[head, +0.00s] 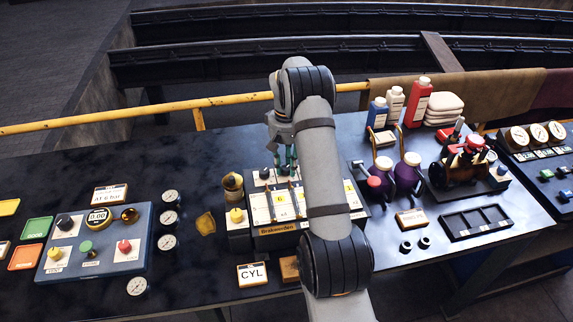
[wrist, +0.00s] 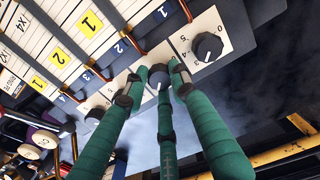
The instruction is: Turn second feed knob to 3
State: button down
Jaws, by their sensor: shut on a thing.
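The feed panel (head: 262,207) is a dark box with pale striped plates and a row of black knobs along its far edge. My gripper (wrist: 160,78) has green fingers and is shut on the second feed knob (wrist: 159,77), a dark knob with a light pointer mark. Its scale is mostly covered by the fingers, so its setting cannot be read. The first feed knob (wrist: 207,47) stands free on a white numbered plate at the right in the wrist view. It also shows in the head view (head: 264,173).
Thin copper-coloured rods rise along the panel close to my fingers. A blue control box (head: 97,240) with coloured knobs stands at left. Purple flasks (head: 408,174) and bottles stand at right. A yellow rail (head: 130,116) runs behind the bench.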

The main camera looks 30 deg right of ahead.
aim_at(286, 168)
jog(key=shift+n, duration=0.3)
jog(key=c, duration=1.4)
grip_release()
jog(key=shift+c, duration=0.2)
jog(key=shift+o, duration=0.2)
notch_tip(286, 168, up, 12)
notch_tip(286, 168, down, 12)
jog(key=shift+f, duration=0.1)
